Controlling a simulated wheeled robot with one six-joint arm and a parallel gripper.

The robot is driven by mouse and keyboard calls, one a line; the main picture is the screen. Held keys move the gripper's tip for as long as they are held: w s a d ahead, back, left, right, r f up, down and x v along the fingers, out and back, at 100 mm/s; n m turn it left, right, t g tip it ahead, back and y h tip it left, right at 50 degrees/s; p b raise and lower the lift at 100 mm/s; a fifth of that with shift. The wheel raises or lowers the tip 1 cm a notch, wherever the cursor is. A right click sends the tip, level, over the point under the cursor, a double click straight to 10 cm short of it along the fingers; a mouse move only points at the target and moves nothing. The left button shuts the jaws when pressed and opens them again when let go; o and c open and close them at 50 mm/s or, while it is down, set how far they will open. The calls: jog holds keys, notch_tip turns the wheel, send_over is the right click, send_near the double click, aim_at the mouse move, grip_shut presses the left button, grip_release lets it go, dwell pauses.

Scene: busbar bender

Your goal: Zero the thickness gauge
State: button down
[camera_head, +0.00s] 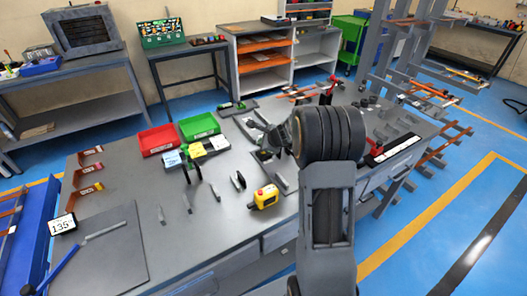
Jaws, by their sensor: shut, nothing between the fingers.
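My arm rises through the middle of the head view, and its dark wrist covers part of the workbench (230,225). My gripper (268,136) points left from the wrist, over the back middle of the bench. It is small and partly hidden, shut with nothing held. I cannot tell for sure which object is the thickness gauge.
A red bin (158,139) and a green bin (199,126) stand at the back left. Several small grey parts stand mid-bench. A 135 card (62,224) lies by a grey plate (105,250) at left. A rack with copper bars (395,60) stands behind right.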

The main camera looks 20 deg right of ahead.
jog(key=shift+f, duration=0.1)
dwell(0.3)
jog(key=shift+f+b, duration=0.35)
jog(key=shift+b, duration=0.2)
jog(key=shift+f+b, duration=0.45)
jog(key=shift+b, duration=0.05)
dwell(0.6)
jog(key=shift+r, duration=0.1)
jog(key=shift+r+p, duration=0.75)
jog(key=shift+r, duration=0.05)
jog(key=shift+r+p, duration=2.1)
jog(key=shift+r, duration=0.45)
